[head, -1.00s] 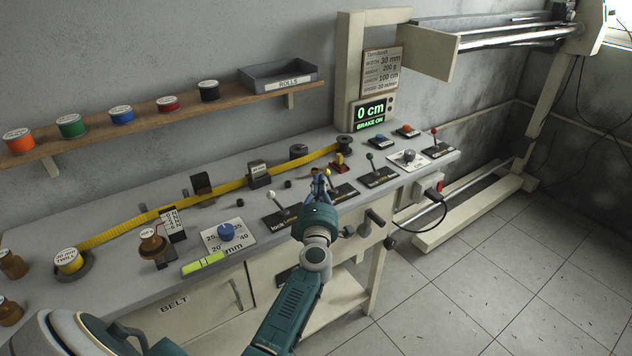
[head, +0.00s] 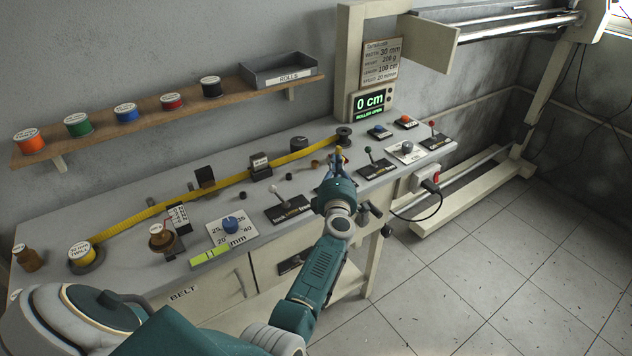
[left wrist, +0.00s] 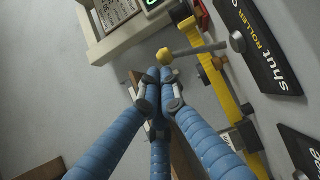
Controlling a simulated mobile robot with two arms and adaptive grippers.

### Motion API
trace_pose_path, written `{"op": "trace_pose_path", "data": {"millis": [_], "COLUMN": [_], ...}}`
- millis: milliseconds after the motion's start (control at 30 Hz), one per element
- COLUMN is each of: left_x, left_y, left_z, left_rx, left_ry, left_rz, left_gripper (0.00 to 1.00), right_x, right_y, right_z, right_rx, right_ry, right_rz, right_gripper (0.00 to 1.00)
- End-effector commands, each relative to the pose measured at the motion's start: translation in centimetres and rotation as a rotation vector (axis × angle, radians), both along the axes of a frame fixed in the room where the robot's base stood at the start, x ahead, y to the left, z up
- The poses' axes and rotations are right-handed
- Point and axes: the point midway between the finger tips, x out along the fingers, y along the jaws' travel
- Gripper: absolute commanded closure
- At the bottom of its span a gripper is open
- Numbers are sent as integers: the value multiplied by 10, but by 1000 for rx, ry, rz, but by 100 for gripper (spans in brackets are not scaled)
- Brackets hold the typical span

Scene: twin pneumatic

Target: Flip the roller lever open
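The roller lever shows in the left wrist view as a grey rod with a yellow knob (left wrist: 165,55), leaning over the belt from its pivot beside a black plate (left wrist: 262,50) lettered "shut ROLLER". In the head view the yellow knob (head: 338,150) shows just above my left gripper (head: 336,165), which hides most of the lever. In the left wrist view the blue fingers of my left gripper (left wrist: 153,78) have their tips together just short of the knob; I cannot tell whether they touch it. They appear shut and empty. My right gripper is not in view.
A green display (head: 369,105) reads "0 cm" and "ROLLER OPEN". A white-knobbed lever (head: 286,205) is left of my gripper, and a dark-knobbed lever (head: 376,167) is right of it. The yellow belt (head: 225,180) runs along the bench.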

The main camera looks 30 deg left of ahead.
Motion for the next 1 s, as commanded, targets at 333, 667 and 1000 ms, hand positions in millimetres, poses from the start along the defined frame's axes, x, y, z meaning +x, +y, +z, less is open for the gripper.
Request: {"op": "trace_pose_path", "data": {"millis": [333, 667, 1000], "left_x": [7, 7, 7], "left_y": [-3, -3, -4], "left_z": [0, 0, 14], "left_rx": [-1, 0, -1], "left_ry": [-1, 0, 1], "left_rz": [0, 0, -1], "left_gripper": [100, 100, 100], "right_x": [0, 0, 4], "right_y": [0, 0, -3], "right_z": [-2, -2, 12], "right_rx": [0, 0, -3], "right_ry": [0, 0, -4], "right_rz": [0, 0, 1], "right_gripper": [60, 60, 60]}}
